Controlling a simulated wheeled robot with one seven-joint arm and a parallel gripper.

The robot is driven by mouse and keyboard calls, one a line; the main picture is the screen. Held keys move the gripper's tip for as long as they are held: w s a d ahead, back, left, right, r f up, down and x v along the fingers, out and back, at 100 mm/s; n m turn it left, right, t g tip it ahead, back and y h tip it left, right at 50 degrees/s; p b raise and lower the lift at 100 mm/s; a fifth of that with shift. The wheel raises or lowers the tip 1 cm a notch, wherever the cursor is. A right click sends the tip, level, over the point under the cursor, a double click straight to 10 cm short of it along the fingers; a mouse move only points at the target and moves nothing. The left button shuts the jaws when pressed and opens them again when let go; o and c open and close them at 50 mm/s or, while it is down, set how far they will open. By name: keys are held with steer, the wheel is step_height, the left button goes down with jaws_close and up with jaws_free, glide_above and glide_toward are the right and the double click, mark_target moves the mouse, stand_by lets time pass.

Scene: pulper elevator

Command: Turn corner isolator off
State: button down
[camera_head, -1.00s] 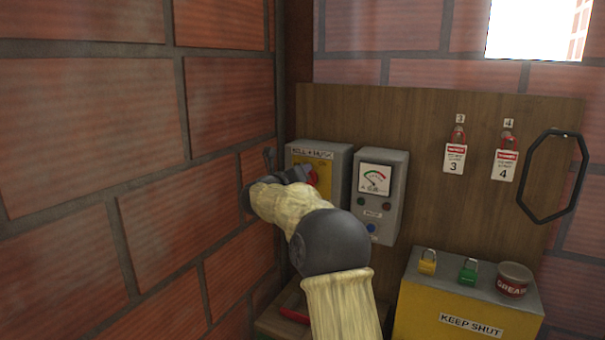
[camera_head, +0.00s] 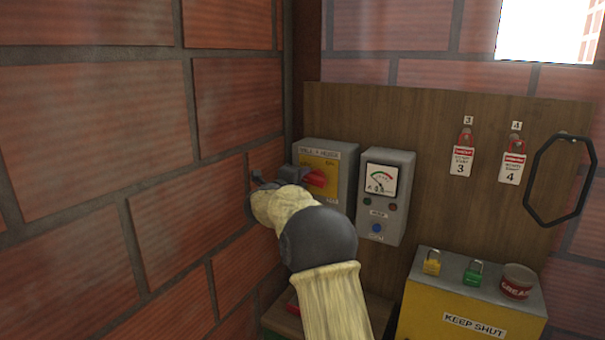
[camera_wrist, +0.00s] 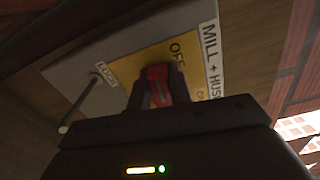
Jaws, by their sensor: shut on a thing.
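The corner isolator (camera_head: 345,160) is a grey box with a yellow face, labelled "MILL + HUSK", on the wooden board beside the brick corner. Its red handle (camera_head: 316,178) sticks out to the front and looks roughly sideways in the head view. My gripper (camera_head: 300,176) reaches it from the left, its arm bent in front of the wall. In the wrist view my gripper (camera_wrist: 160,92) is shut on the red handle (camera_wrist: 158,76), one dark finger on each side. "OFF" is readable beside the handle; the "ON" and "LOCK" marks are partly seen. The handle's exact angle is unclear.
A grey meter box (camera_head: 384,195) with lamps and a blue button stands close on the right. The brick wall (camera_head: 150,200) is close on the left. A yellow box (camera_head: 425,310) carries padlocks and a grease tin. Tags (camera_head: 462,160) and a black ring (camera_head: 535,180) hang farther right.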

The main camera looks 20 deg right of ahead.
steer(key=shift+s+d+f+n, duration=0.15)
steer(key=shift+d+f+n, duration=0.2)
steer(key=shift+f+n, duration=0.3)
steer(key=c, duration=1.3)
jaws_free()
steer(key=shift+s+r, duration=0.1)
steer(key=shift+s+d+r, duration=0.15)
steer(key=shift+r, duration=0.05)
steer(key=shift+a, duration=0.55)
steer(key=b+v, duration=0.5)
steer(key=v, duration=1.1)
steer(key=shift+s+a, duration=0.15)
steer(key=shift+s, duration=0.2)
